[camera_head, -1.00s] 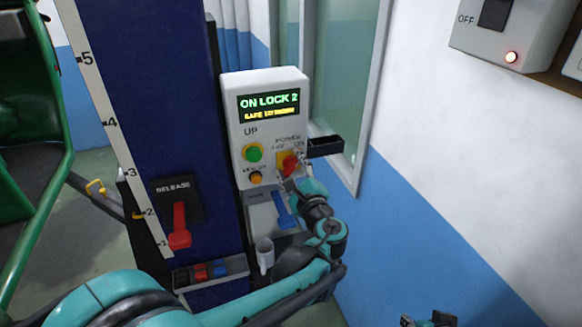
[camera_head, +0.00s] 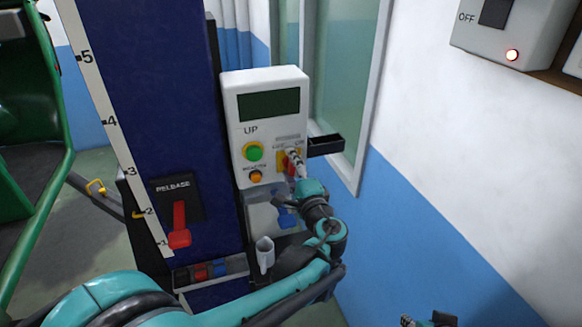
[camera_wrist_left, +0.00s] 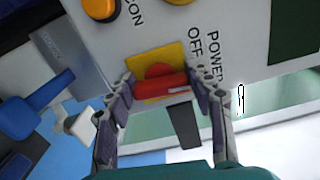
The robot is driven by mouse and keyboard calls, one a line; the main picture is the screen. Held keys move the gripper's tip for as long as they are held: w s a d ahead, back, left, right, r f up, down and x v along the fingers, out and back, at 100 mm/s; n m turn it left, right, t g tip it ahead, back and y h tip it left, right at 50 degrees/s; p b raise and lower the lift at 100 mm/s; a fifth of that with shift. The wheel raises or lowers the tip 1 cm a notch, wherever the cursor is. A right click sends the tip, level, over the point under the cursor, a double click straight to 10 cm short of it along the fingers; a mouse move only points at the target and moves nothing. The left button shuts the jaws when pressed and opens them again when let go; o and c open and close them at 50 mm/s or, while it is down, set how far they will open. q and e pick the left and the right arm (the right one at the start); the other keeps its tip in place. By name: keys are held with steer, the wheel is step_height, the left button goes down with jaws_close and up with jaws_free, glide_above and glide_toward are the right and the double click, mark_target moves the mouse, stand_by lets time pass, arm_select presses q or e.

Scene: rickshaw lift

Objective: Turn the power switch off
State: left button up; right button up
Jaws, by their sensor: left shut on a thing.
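The power switch is a red rotary knob (camera_wrist_left: 160,84) on a yellow plate (camera_wrist_left: 156,56), labelled POWER and OFF in the left wrist view. In the head view its yellow plate (camera_head: 282,160) sits at the lower right of the white control box (camera_head: 236,120). My left gripper (camera_wrist_left: 163,95) has its fingers on either side of the red knob and is shut on it; in the head view the gripper (camera_head: 294,164) partly hides the knob. The box's display (camera_head: 269,104) is dark. A bit of my right gripper (camera_head: 430,321) shows at the bottom edge; its fingers are unclear.
A green UP button (camera_head: 253,151) and an orange button (camera_head: 255,176) are on the box. A red release lever (camera_head: 179,225) is on the blue column (camera_head: 150,90). A black tray (camera_head: 326,145) juts out right of the box. A wall switch box (camera_head: 505,30) has a lit red lamp.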

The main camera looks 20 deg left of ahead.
arm_select(q)
steer(key=n, duration=0.4)
steer(key=shift+f+n, duration=0.1)
steer(key=shift+n, duration=0.2)
steer(key=shift+f+n, duration=0.1)
steer(key=shift+n, duration=2.2)
steer(key=o, duration=1.2)
steer(key=shift+c, duration=0.2)
steer(key=v, duration=1.2)
